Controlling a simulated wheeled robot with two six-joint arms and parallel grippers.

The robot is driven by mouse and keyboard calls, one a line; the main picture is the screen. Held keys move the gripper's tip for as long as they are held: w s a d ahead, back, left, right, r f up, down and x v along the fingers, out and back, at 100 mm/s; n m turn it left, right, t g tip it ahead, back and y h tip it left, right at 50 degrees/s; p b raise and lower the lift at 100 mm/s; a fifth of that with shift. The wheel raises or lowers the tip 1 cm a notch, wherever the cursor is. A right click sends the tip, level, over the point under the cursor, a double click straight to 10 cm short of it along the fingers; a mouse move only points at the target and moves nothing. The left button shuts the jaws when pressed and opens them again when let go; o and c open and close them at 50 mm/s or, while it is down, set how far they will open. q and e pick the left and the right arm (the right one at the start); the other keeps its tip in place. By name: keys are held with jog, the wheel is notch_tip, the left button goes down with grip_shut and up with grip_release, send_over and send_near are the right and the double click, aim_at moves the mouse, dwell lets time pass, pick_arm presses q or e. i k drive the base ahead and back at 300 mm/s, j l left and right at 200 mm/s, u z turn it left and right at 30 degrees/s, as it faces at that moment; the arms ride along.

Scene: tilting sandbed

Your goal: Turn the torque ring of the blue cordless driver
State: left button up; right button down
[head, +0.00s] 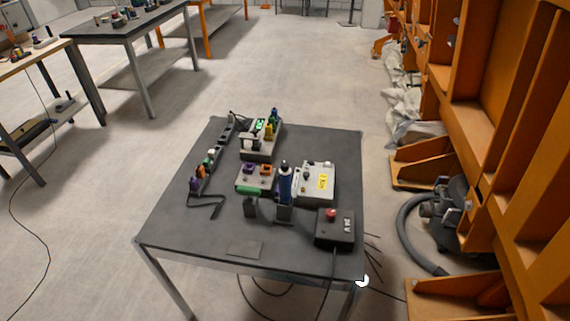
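A blue upright tool (285,186), which looks like the blue cordless driver, stands near the middle of the dark table (190,235). It has a dark top and sits in or against a dark block (284,213). Its torque ring is too small to make out. Neither of my grippers shows in the head view.
Around the tool are a grey box with a yellow label (316,182), a black box with a red button (335,228), a grey block with purple and orange parts (256,176) and a rack of coloured items (262,138). Orange shelving (480,120) stands right. The table's front left is mostly clear.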

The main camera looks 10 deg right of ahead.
aim_at(284, 165)
jog(key=z, duration=0.35)
jog(key=k+j+z, duration=0.15)
jog(key=z, duration=0.25)
jog(key=k+j+z, duration=0.15)
jog(key=z, duration=0.25)
jog(key=k+j+z, duration=0.2)
jog(key=z, duration=0.25)
